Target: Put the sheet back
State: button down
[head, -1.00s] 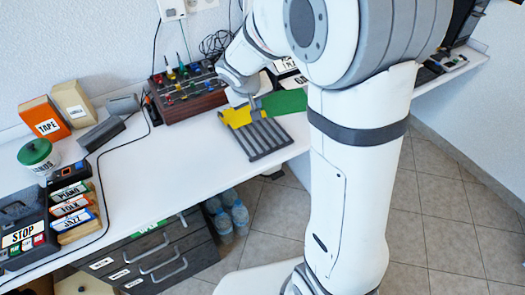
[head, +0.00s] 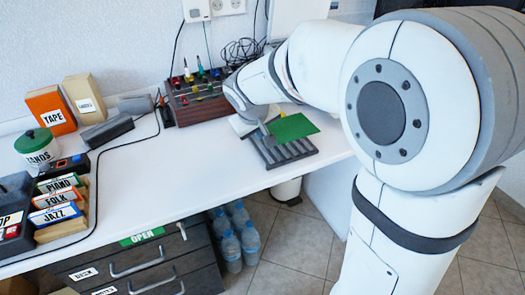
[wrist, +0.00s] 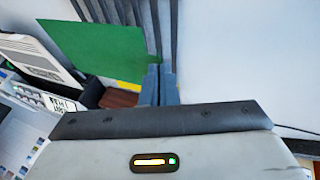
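The green sheet (head: 293,127) is above the dark slatted rack (head: 290,155) near the table's right end. My gripper (head: 264,129) is at the sheet's left edge in the head view. In the wrist view the two fingers (wrist: 158,88) are close together at the edge of the green sheet (wrist: 100,45), apparently pinching it. The rack's slats (wrist: 135,12) show beyond the sheet. A small strip of yellow (wrist: 128,86) shows beside the fingers, mostly hidden. I cannot tell whether the sheet touches the rack.
A brown box with coloured knobs (head: 195,98) stands behind and left of the rack, with cables nearby. Labelled cases (head: 58,205), a green-lidded pot (head: 38,150) and an orange box (head: 50,110) are at the left. The middle tabletop (head: 160,165) is clear.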

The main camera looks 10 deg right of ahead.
jog(key=shift+f+b, duration=0.75)
jog(key=shift+f, duration=2)
jog(key=shift+f, duration=0.2)
jog(key=c, duration=1.7)
grip_release()
jog(key=shift+r, duration=0.1)
